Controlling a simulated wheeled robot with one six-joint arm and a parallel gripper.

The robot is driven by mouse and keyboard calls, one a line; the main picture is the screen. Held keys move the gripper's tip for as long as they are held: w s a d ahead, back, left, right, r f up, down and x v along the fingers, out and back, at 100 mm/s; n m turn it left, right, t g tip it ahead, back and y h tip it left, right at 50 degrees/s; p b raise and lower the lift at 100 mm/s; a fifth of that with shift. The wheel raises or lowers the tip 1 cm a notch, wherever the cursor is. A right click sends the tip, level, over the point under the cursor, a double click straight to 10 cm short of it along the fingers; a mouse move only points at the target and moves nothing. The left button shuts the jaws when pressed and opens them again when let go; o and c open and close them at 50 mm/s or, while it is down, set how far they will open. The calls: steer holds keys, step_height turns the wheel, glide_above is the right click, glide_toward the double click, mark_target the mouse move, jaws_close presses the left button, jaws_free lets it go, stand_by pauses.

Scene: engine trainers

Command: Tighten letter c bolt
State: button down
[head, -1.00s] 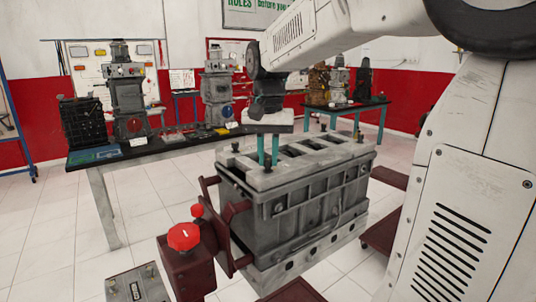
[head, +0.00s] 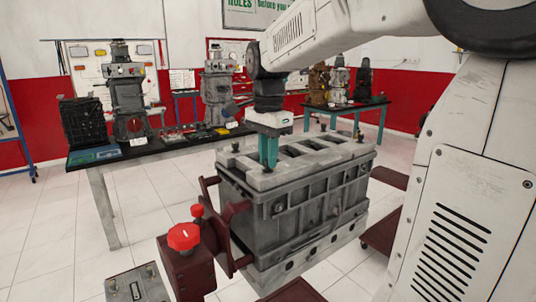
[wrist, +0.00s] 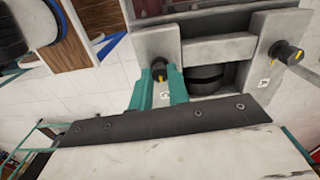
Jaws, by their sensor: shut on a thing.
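The engine block (head: 300,200) is grey, with dark bolts standing on its pale top face. My gripper (head: 268,164) points down at the block's near left corner, its teal fingers around a bolt. In the wrist view my gripper (wrist: 160,88) is shut on this dark bolt (wrist: 159,69), which has a yellow mark on its head.
A back-left bolt (head: 235,147) and bolts at the far end (head: 357,135) stand up from the block. A red knob (head: 184,237) on a dark red stand is in front at left. A bench (head: 150,150) with engine models stands behind. White floor is open at left.

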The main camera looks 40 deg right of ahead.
steer(key=shift+r+m, duration=0.1)
steer(key=shift+m, duration=0.4)
steer(key=c, duration=1.3)
jaws_free()
steer(key=shift+c, duration=0.2)
steer(key=shift+r, duration=3.85)
